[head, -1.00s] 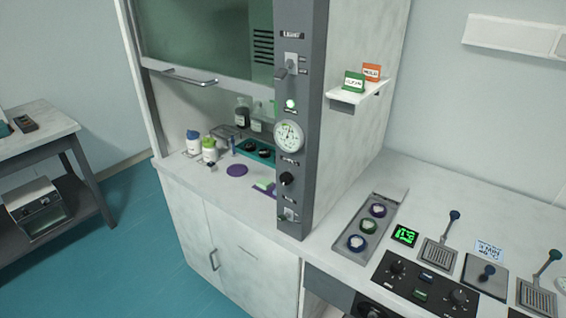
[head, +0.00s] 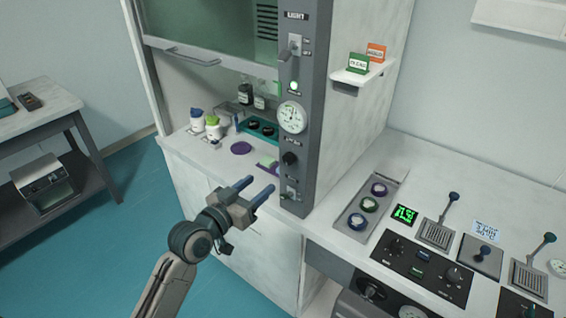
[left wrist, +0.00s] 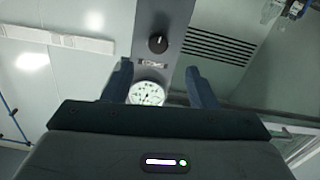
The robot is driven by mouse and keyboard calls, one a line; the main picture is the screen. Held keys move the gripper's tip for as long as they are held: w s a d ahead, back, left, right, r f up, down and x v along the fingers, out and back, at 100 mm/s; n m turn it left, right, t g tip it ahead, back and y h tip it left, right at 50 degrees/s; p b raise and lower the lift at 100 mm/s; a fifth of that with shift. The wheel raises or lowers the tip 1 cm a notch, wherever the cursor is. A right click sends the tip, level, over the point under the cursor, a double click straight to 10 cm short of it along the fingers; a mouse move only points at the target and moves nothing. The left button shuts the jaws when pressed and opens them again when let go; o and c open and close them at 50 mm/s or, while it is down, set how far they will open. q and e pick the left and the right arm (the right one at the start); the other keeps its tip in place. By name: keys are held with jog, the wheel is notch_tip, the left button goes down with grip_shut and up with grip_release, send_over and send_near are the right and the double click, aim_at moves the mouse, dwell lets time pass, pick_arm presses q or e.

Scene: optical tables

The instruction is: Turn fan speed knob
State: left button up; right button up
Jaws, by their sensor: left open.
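A round black knob (head: 289,159) sits on the grey front post (head: 303,130) of the fume hood, below a round white dial gauge (head: 292,117). Its label is too small to read. My left gripper (head: 256,187) is in front of the hood, lower and to the left of the knob, with its two blue fingers apart and empty. In the left wrist view the knob (left wrist: 157,43) shows just beyond the open fingers (left wrist: 158,72), with the gauge (left wrist: 147,93) partly behind the gripper body. The gripper is not touching the knob. My right gripper is not in view.
A toggle switch (head: 290,196) is below the knob and a light switch (head: 295,46) is high on the post. Bottles (head: 213,128) stand inside the hood. A black control panel (head: 423,268) with more knobs is on the right bench.

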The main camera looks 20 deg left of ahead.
aim_at(287, 161)
pick_arm(q)
jog(key=p+x, duration=0.1)
jog(key=x, duration=0.2)
jog(key=p+x, duration=0.1)
jog(key=x, duration=0.2)
jog(key=p+x, duration=0.1)
jog(key=x, duration=0.2)
jog(key=shift+w+d+r, duration=0.2)
jog(key=shift+w+r, duration=0.1)
jog(key=shift+w, duration=0.05)
jog(key=shift+w+d+f, duration=0.1)
jog(key=shift+w+d, duration=0.05)
jog(key=shift+w, duration=0.3)
jog(key=c, duration=1)
